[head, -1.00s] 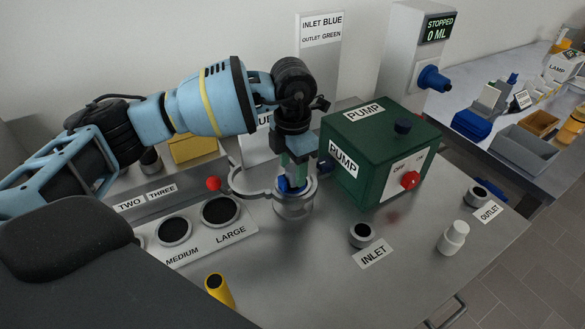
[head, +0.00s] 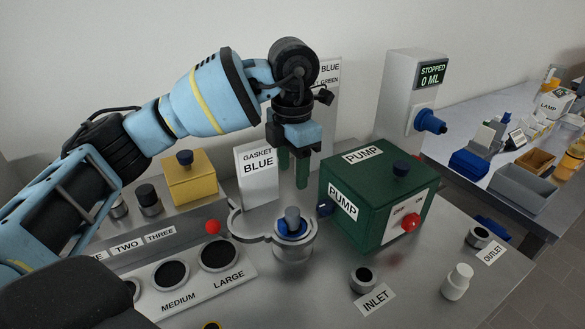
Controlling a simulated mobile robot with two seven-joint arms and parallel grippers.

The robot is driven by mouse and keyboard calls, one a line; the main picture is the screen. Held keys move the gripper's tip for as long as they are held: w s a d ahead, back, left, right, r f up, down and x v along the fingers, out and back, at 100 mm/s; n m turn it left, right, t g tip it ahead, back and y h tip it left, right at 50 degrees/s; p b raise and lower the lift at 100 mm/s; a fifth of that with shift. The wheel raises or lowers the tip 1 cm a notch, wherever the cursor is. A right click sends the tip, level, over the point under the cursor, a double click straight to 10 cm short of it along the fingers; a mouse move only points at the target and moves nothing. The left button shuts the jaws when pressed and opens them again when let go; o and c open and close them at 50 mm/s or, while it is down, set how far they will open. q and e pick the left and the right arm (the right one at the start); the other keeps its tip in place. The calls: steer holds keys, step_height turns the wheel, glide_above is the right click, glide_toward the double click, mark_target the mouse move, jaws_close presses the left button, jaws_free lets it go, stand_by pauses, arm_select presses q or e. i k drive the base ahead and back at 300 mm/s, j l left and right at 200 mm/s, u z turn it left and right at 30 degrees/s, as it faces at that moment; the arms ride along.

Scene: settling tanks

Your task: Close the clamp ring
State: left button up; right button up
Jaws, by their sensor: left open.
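The clamp ring (head: 240,234) is a grey hinged ring, with one curved half swung out to the left of a metal fitting (head: 294,252). It stands open. A red ball (head: 213,227) shows near its left end. In the fitting sits a blue gasket (head: 282,228) with a grey stub (head: 292,216) rising from its middle. My left gripper (head: 293,169) is open and empty. Its green fingers point down, above and behind the fitting, apart from the ring. My right gripper is not in view.
The green pump box (head: 375,203) stands close to the right of the fitting. A white gasket sign (head: 257,173) and a yellow box (head: 184,178) stand behind. The inlet port (head: 363,280) and a white bottle (head: 457,282) are at front right. The bench before the fitting is clear.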

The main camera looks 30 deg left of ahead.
mark_target(213, 225)
steer(key=k+l, duration=0.5)
steer(key=k, duration=0.2)
steer(key=k+l, duration=0.5)
steer(key=k, duration=0.15)
